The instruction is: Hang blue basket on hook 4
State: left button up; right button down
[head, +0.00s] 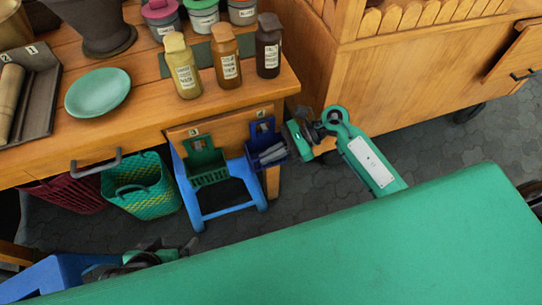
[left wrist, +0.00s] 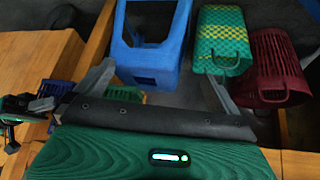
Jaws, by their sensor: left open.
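The blue basket (head: 280,158), with grey items inside, is at the right end of the wooden hook board (head: 230,122), just below the right number tag (head: 262,113), likely 4; its digit is too small to read surely. Its tall back plate is against or just in front of the board; whether it hangs on the hook is hidden. My right gripper (head: 303,138) is at the basket's right side; its fingertips are hard to make out. My left gripper (head: 165,252) is low at the left, open and empty, its fingers spread in the left wrist view (left wrist: 160,85).
A green basket (head: 208,178) hangs at the left tag. A blue stool (head: 236,211) stands beneath. A green-yellow basket (head: 150,200) and a red basket (head: 62,194) are under the table. Bottles (head: 184,70) stand near the table edge. A wooden cabinet (head: 400,85) stands at right.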

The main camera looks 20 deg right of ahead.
jog(key=shift+w+f+b, duration=0.25)
jog(key=shift+b, duration=0.15)
pick_arm(q)
jog(key=shift+w+d+f+t+h+b, duration=0.1)
jog(key=shift+w+d+t+h, duration=0.1)
jog(key=shift+w+d+t, duration=0.25)
jog(key=shift+w+d+f+t+h+b, duration=0.1)
jog(key=shift+w+d+t+h, duration=0.15)
jog(key=shift+d, duration=0.35)
jog(key=shift+w+d+f+t+h+b, duration=0.15)
jog(key=shift+w+d+t, duration=0.1)
jog(key=shift+d+t, duration=0.2)
pick_arm(e)
jog(key=shift+w, duration=0.1)
pick_arm(q)
jog(key=shift+r, duration=0.15)
pick_arm(e)
jog(key=c, duration=1.6)
grip_release()
jog(key=shift+o, duration=0.2)
